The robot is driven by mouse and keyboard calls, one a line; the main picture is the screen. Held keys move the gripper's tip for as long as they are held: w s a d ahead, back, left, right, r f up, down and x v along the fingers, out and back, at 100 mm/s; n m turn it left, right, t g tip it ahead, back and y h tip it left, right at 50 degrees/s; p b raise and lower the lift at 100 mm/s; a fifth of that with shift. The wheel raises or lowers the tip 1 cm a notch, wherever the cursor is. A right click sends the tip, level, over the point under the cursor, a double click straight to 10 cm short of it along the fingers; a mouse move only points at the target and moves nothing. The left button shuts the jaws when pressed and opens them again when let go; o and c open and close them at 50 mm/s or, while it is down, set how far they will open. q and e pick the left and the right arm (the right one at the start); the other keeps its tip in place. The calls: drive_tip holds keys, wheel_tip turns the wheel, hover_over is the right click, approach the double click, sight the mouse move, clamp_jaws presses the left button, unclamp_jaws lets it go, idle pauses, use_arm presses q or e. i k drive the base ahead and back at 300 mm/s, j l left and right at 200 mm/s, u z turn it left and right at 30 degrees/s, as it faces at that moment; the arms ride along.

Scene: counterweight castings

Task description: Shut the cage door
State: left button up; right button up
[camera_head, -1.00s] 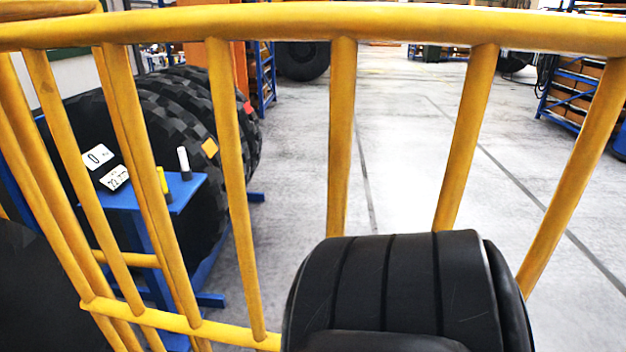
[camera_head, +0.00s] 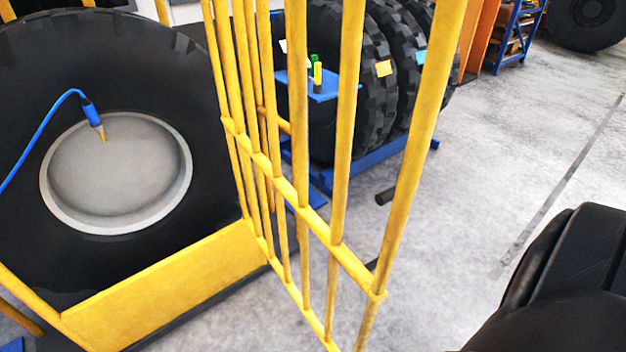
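The yellow barred cage door (camera_head: 343,254) stands open in the middle of the head view, swung outward from the cage and seen at a slant. The yellow cage (camera_head: 165,284) is at the left, with a low yellow plate along its front. Inside it stands a large black tyre (camera_head: 75,265) with a grey hub. A black rounded part at the lower right looks like my own arm or body, and it is apart from the door in the picture. Neither of my grippers shows.
A blue hose with a nozzle (camera_head: 92,112) hangs before the hub. Behind the door are a small blue table (camera_head: 322,90) with markers and a row of large tyres (camera_head: 345,110) on a blue stand. The grey floor (camera_head: 500,150) to the right is clear.

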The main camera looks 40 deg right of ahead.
sight(449, 14)
drive_tip(key=l+u, duration=0.1)
drive_tip(key=l, duration=0.3)
drive_tip(key=k+l+u, duration=0.1)
drive_tip(key=l, duration=0.35)
drive_tip(key=k+l+u, duration=0.1)
drive_tip(key=l, duration=0.3)
drive_tip(key=k+l+u, duration=0.1)
drive_tip(key=l, duration=0.3)
drive_tip(key=k+l+u, duration=0.1)
drive_tip(key=l, duration=0.25)
drive_tip(key=k+l, duration=0.05)
